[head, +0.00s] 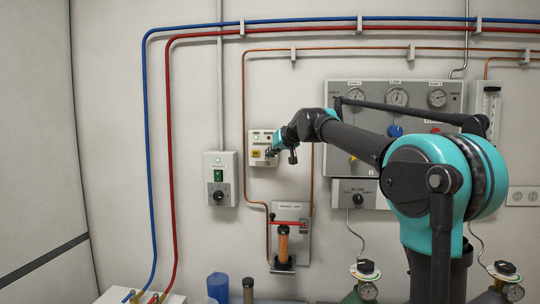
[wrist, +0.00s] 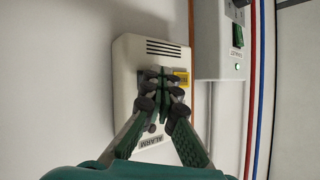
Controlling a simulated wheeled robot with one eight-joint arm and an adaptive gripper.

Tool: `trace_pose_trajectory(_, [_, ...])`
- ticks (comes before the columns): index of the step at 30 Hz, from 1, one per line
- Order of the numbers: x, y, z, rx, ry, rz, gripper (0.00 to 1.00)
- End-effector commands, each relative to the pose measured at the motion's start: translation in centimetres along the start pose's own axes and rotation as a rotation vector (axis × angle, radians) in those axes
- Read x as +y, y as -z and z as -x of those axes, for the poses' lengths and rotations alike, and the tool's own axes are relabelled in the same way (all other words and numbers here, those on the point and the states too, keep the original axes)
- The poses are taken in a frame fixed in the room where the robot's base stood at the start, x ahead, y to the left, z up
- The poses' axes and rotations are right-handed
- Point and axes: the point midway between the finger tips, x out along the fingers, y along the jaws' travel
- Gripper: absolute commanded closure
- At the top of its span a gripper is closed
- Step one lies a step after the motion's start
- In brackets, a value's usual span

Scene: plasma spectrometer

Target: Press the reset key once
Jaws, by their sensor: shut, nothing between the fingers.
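The white alarm box (head: 262,137) is on the wall left of my arm. It also fills the middle of the wrist view (wrist: 128,62), where its ALARM lettering appears upside down. In the head view my gripper (head: 271,152) is at the box's right side. I cannot make out the reset key; the fingers cover part of the face.
A grey switch box (head: 221,180) with a green switch and black knob is at the lower left of the alarm box. A copper pipe (head: 244,100) runs close by. A gauge panel (head: 345,95) is behind my arm. A red-handled bracket (head: 290,212) is below.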

Motion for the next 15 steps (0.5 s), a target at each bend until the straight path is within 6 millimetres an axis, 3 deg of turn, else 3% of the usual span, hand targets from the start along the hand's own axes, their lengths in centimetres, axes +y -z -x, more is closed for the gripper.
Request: trace_pose_trajectory(15, [-0.69, -0.69, 0.95, 0.000, 0.000, -0.001, 1.00])
